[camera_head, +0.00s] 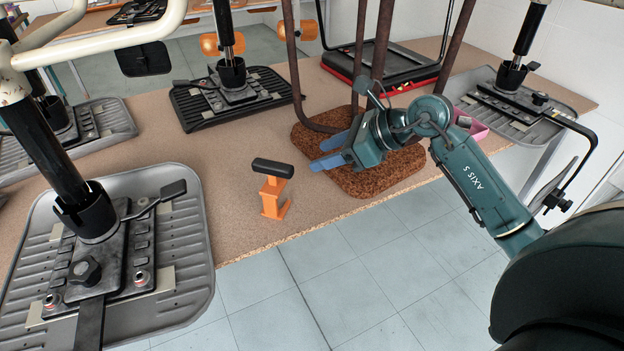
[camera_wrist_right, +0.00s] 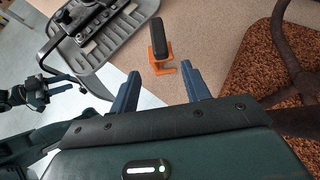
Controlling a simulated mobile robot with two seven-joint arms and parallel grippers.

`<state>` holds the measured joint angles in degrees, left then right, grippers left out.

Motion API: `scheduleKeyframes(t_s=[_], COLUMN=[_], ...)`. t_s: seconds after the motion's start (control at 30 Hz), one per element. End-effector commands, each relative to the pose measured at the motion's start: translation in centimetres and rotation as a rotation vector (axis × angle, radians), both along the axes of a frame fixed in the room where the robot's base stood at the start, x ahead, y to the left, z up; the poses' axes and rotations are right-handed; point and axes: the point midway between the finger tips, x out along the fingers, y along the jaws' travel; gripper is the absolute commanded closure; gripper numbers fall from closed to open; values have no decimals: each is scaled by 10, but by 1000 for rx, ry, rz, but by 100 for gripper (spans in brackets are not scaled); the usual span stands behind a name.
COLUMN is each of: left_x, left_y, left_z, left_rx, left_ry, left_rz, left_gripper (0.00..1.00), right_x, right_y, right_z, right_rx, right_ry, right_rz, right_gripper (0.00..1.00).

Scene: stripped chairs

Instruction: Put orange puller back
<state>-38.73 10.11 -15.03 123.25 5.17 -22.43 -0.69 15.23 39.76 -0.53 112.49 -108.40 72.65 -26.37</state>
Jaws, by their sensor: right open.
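The orange puller (camera_head: 272,196) stands upright on the brown table, near its front edge, with a black bar handle on top. My right gripper (camera_head: 327,152) is open and empty, to the right of the puller, its blue fingers pointing left toward it. In the right wrist view the puller (camera_wrist_right: 159,50) shows just beyond and between the two open fingers (camera_wrist_right: 162,74), apart from them. My left arm's end (camera_wrist_right: 52,88) shows small at the left of that view; its jaws are too small to judge. It is not in the head view.
The brown table (camera_head: 237,225) carries upturned stripped chairs. A grey ribbed seat (camera_head: 190,290) lies left of the puller, a black one (camera_head: 185,108) behind it. A brown cork-like seat (camera_head: 365,180) with rusty legs lies under my right gripper. A pink tray (camera_head: 472,125) is at right.

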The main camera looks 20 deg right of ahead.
Motion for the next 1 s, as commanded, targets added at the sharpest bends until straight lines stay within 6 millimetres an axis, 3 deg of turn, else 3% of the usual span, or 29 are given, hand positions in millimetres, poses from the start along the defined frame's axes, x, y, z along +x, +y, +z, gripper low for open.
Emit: scheduleKeyframes(t_s=[0.17, 0.27, 0.4, 0.47, 0.57, 0.67, 0.7, 0.8, 0.9, 0.93, 1.0], left_x=[1, 1, 1, 1, 1, 1, 1, 1, 1, 1, 1], left_y=[1, 1, 1, 1, 1, 1, 1, 1, 1, 1, 1], left_z=[1, 2, 3, 3, 3, 3, 3, 3, 2, 2, 2], left_rx=[-1, -1, -1, -1, -1, -1, -1, -2, -2, -2, -2], left_ry=[-3, -5, -6, -6, -6, -5, -5, -5, -5, -4, -3], left_rz=[3, 4, 4, 4, 4, 5, 5, 6, 6, 5, 4], left_gripper=[64, 64, 64, 64, 64, 64, 64, 64, 64, 64, 64], right_x=[-4, -17, -48, -58, -66, -72, -76, -99, -131, -142, -161], right_y=[8, 39, 97, 110, 109, 96, 91, 88, 98, 103, 113], right_z=[-1, -6, 1, 6, 4, -26, -46, -104, -155, -167, -186], right_rx=[44, 226, 754, 1031, 1474, 1874, 2015, 2285, 2432, -2367, -2172], right_ry=[7, 45, 193, 299, 511, 764, 874, 1150, 1392, -1402, -1373], right_rz=[9, 34, 9, -56, -239, -517, -653, -1016, -1357, 1395, 1412], right_gripper=[53, 53, 53, 53, 53, 53, 53, 53, 53, 53, 53])
